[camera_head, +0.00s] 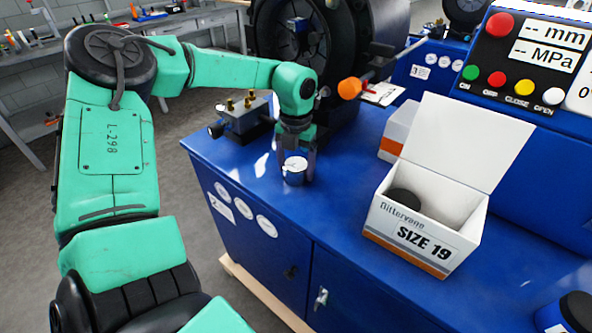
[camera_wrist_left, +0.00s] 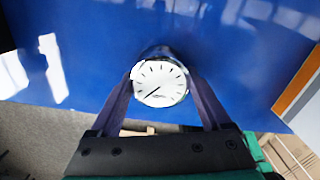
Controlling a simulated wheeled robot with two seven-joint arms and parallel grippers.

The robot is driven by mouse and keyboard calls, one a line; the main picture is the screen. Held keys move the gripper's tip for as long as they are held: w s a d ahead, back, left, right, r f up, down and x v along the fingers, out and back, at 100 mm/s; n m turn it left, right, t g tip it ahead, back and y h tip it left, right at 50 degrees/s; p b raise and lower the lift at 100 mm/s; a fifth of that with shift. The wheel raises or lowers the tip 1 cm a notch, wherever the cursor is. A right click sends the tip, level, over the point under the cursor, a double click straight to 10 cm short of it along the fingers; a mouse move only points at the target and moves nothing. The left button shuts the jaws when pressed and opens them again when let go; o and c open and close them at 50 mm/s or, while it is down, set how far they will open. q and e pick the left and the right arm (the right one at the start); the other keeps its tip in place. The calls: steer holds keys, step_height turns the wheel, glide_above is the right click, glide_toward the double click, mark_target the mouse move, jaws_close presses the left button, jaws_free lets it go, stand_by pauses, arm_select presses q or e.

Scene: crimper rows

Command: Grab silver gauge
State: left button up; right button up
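The silver gauge (camera_head: 295,171) stands upright on the blue bench top, near its left edge, with its white dial facing up. In the left wrist view the dial (camera_wrist_left: 160,83) shows black marks and a needle. My left gripper (camera_head: 297,165) points down over the gauge, with one finger on each side of it. In the wrist view the gripper's fingers (camera_wrist_left: 160,92) reach the two sides of the gauge. Whether they press on it or stand slightly apart cannot be made out. My right gripper is not in view.
A white open box marked SIZE 19 (camera_head: 414,238) stands to the right with a dark round part (camera_head: 404,199) inside. A metal block with brass fittings (camera_head: 243,119) sits behind the gauge. An orange-handled tool (camera_head: 350,88) and the large black machine (camera_head: 285,45) are behind. Bench space between gauge and box is clear.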

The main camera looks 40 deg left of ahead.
arm_select(q)
steer(key=shift+c, duration=1.2)
